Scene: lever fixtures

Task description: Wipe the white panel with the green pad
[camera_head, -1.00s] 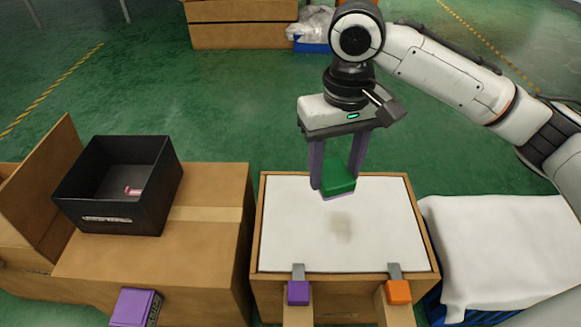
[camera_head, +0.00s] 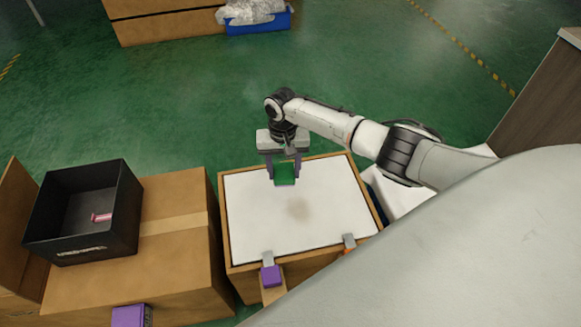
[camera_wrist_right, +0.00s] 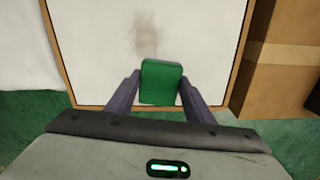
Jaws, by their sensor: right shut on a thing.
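The white panel (camera_head: 265,220) lies flat in a wooden frame on top of a box. A faint brownish smudge (camera_head: 299,208) marks its middle; it also shows in the right wrist view (camera_wrist_right: 147,38). My right gripper (camera_head: 284,178) is shut on the green pad (camera_head: 284,173), held between its two purple-grey fingers over the far part of the panel, beyond the smudge. In the right wrist view the pad (camera_wrist_right: 161,82) sits between the fingertips. I cannot tell whether the pad touches the panel. My left gripper is not in view.
A purple block (camera_head: 271,276) and a partly hidden orange one sit on metal clips at the panel's near edge. Left is a cardboard box (camera_head: 180,245) bearing a black bin (camera_head: 75,230) with a small red-and-white item inside.

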